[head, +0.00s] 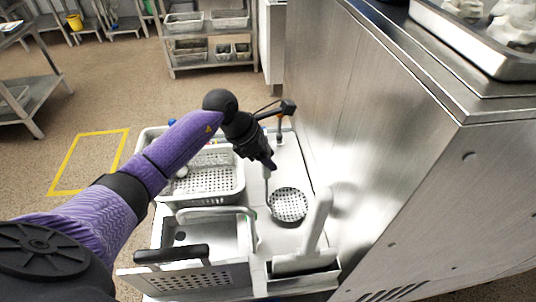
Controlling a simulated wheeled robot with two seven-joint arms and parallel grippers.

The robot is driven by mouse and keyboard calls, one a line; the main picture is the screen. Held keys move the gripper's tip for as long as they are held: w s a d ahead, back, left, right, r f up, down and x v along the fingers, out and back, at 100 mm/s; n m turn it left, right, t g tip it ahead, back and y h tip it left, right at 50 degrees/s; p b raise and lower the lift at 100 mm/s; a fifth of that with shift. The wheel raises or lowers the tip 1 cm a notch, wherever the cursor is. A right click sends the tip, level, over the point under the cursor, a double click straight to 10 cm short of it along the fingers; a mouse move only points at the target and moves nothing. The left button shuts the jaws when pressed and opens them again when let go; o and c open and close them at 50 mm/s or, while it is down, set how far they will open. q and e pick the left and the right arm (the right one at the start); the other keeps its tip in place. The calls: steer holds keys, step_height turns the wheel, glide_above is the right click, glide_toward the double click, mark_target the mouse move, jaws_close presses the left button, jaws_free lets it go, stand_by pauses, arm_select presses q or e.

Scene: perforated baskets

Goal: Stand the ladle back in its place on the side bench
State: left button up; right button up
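My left gripper (269,165) is black and reaches over the side bench (287,163) from the left. Its fingers look closed at the top of a thin, pale upright handle. The handle runs down to a round perforated metal bowl (288,204), which I take to be the ladle. The bowl is over the narrow bench strip beside the steel wall; whether it touches the surface is unclear. The finger contact is small and partly hidden by the hand. My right gripper is not in view.
A white perforated basket (207,181) stands left of the gripper. A wide white tool (314,232) stands in a front holder. A black-and-orange-topped post (279,128) rises behind. A tall steel wall (335,110) closes the right.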

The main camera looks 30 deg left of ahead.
arm_select(q)
steer(key=shift+o, duration=1.4)
steer(key=v, duration=1)
steer(key=shift+p, duration=0.35)
